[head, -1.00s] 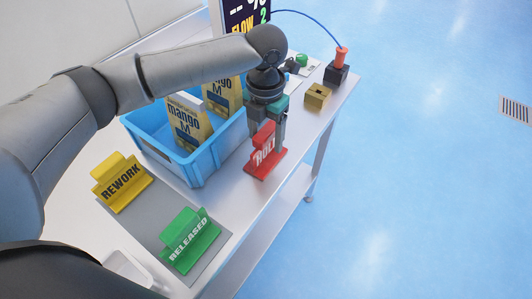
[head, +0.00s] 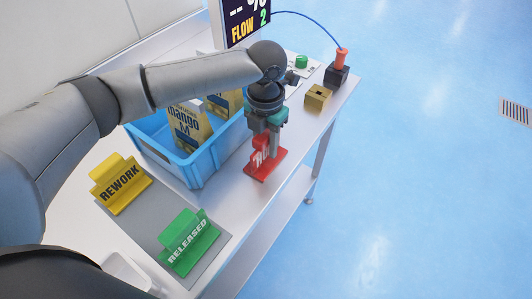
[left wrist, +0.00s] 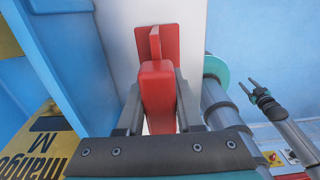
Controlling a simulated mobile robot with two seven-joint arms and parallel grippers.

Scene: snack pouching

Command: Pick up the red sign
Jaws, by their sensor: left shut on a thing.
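The red sign (head: 262,166) stands upright on the table near its right edge, beside the blue bin. Its white lettering is partly hidden by my gripper. My left gripper (head: 265,149) is above the sign, pointing down, and is shut on its upper part. In the left wrist view the red sign (left wrist: 158,90) sits between the two fingers (left wrist: 159,105), with a finger against each side. The sign's base appears to rest on the table, though I cannot tell whether it is slightly lifted. My right gripper is not in the head view.
The blue bin (head: 197,170) holds mango pouches (head: 186,128), close left of my gripper. A yellow REWORK sign (head: 120,184) and a green RELEASED sign (head: 188,240) stand on a grey mat. A brass block (head: 317,97) and a black holder (head: 336,75) are further back.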

